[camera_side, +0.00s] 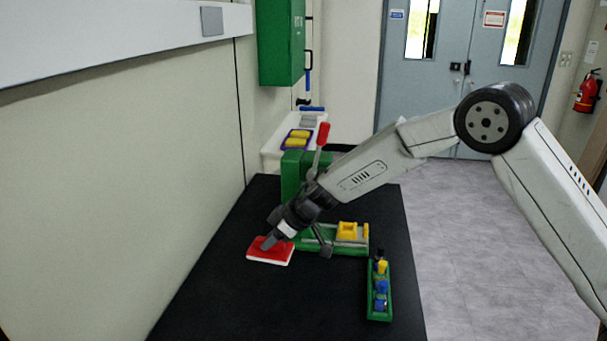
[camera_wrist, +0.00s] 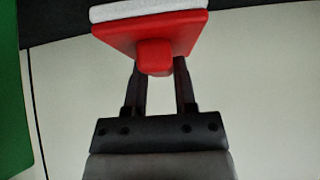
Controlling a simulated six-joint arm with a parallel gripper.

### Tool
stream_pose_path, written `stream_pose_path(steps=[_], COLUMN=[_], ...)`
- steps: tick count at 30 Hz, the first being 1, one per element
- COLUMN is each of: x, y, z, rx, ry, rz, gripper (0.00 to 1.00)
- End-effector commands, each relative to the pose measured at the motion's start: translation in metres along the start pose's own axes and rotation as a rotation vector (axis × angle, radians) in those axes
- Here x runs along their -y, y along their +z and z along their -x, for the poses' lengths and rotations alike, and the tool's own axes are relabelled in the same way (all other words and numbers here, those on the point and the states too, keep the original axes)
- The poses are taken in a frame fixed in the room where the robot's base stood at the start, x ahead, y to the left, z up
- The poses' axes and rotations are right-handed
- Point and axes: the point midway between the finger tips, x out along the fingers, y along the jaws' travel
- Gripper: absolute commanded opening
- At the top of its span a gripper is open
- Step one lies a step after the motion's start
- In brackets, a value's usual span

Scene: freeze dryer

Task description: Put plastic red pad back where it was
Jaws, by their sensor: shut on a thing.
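The plastic red pad (camera_side: 281,251) is a flat red plate with a white layer on one side. In the side view it is at the left part of the black table, close to the wall, low over the tabletop; I cannot tell if it touches it. My gripper (camera_side: 268,243) is shut on the pad from above. In the wrist view my gripper (camera_wrist: 157,75) has its two fingers on either side of a red knob on the back of the red pad (camera_wrist: 185,35), with the white layer facing away from the fingers.
A green machine (camera_side: 291,175) with a red-handled lever (camera_side: 323,134) and a yellow block (camera_side: 347,230) stands behind the pad. A green tray (camera_side: 387,312) with blue and yellow parts lies at right. The black table (camera_side: 250,305) is clear in front.

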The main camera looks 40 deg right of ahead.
Motion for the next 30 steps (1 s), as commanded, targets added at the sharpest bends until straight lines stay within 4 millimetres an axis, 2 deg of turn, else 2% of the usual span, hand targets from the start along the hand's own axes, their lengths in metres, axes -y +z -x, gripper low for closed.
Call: stream_pose_path(steps=[3, 11, 20, 30], x=[0.013, 0.022, 0.017, 0.003], y=[-0.013, -0.02, -0.023, -0.035], z=[-0.001, -0.002, -0.01, -0.041], rx=[0.005, 0.013, 0.013, 0.013], ry=[-0.024, -0.041, -0.041, -0.041], rz=[0.035, 0.057, 0.058, 0.057], gripper=[0.0, 0.0, 0.0, 0.0])
